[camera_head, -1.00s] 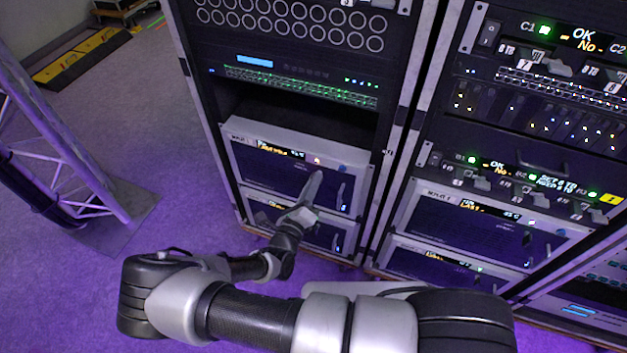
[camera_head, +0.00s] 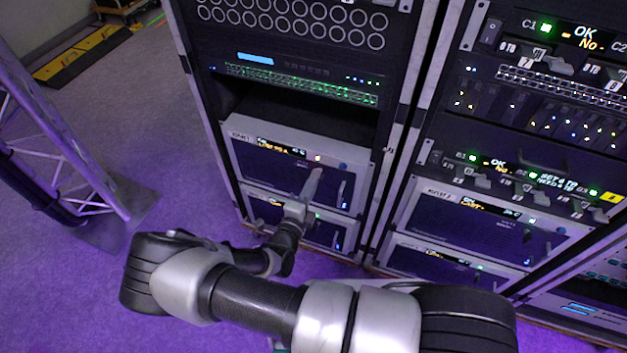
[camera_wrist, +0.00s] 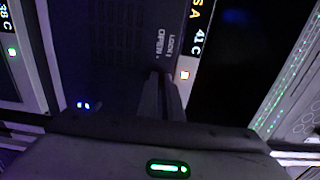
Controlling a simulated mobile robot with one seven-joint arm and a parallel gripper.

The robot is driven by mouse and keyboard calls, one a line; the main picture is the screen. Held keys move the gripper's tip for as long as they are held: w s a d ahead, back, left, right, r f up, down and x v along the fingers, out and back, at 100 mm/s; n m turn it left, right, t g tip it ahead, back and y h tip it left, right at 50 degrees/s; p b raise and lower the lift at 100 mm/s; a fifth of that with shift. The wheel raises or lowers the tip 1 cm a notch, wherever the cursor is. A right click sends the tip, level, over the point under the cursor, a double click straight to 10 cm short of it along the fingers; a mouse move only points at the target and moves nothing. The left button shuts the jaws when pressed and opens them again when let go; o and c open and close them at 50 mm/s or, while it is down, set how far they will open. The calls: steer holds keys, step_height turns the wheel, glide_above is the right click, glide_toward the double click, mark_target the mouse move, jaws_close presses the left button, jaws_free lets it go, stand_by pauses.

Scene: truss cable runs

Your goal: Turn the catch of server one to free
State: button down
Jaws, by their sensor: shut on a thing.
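Server one (camera_head: 265,165) is the light-framed upper unit with a dark mesh front in the left rack. I take it as server one by its place, since its label is too small to read surely. My gripper (camera_head: 316,176) is at the right part of its front. In the wrist view, the fingers (camera_wrist: 163,90) are close together at the front panel, just by the printed words LOCK and OPEN (camera_wrist: 166,42). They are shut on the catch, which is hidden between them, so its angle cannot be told. A lit orange-white light (camera_wrist: 185,74) sits beside the fingertips.
A handle (camera_head: 341,193) stands out right of my gripper. Another server (camera_head: 325,233) sits directly below, partly behind my wrist. An empty dark bay (camera_head: 300,122) is above. The right rack (camera_head: 480,225) stands close by. A truss (camera_head: 75,170) stands on the left, with open floor between.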

stand_by(0.4)
steer(key=c, duration=1.9)
jaws_free()
steer(key=shift+s, duration=0.1)
steer(key=p+v, duration=0.1)
steer(key=v, duration=1.6)
steer(key=shift+s, duration=0.1)
steer(key=shift+r, duration=0.1)
